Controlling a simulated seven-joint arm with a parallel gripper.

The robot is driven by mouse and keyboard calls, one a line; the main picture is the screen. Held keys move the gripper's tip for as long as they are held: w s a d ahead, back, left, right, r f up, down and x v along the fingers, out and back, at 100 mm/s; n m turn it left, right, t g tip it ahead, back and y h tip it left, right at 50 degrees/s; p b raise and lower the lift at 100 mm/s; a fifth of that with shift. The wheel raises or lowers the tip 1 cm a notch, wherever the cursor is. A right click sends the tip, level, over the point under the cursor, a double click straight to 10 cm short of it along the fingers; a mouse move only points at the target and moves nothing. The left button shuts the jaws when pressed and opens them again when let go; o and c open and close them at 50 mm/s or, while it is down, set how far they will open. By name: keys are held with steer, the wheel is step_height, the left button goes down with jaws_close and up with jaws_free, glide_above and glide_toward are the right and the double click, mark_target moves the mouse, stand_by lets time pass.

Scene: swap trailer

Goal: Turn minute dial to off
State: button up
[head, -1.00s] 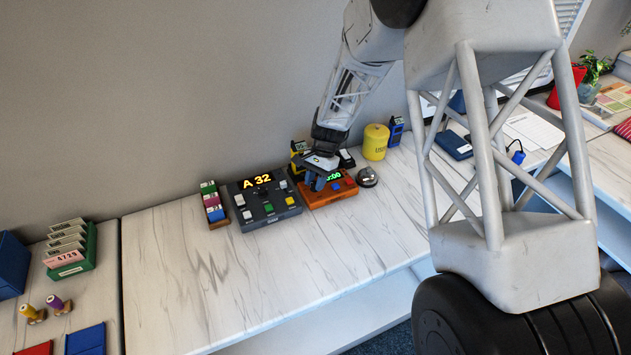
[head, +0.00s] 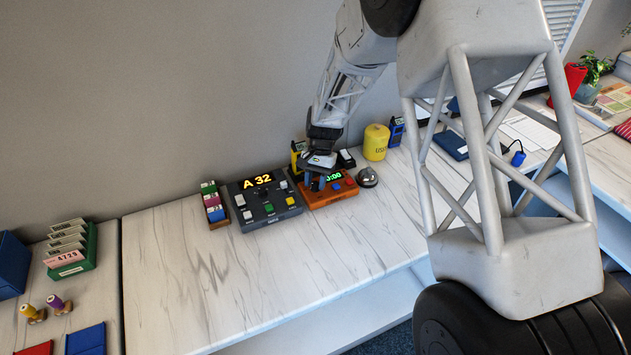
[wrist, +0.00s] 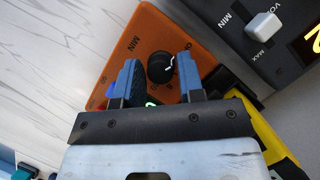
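The orange timer box (head: 345,197) sits on the white marbled counter, with a lit green display reading about 0:00. In the wrist view its black round dial (wrist: 160,66) has a white mark, with the label MIN on the orange face (wrist: 150,28) and a partly hidden label near the right finger. My gripper (head: 316,186) is over the left part of the timer. In the wrist view its blue fingers (wrist: 156,68) stand apart, one on each side of the dial, with small gaps visible. I cannot tell whether they reach down beside it or hover above.
A dark grey console (head: 268,208) showing A 32 stands close on the left. A silver bell (head: 367,178) is close on the right. Behind are a yellow canister (head: 376,142) and a yellow-black device (head: 297,150). The counter in front is clear.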

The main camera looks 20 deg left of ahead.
steer(key=shift+o, duration=1.2)
steer(key=v, duration=0.8)
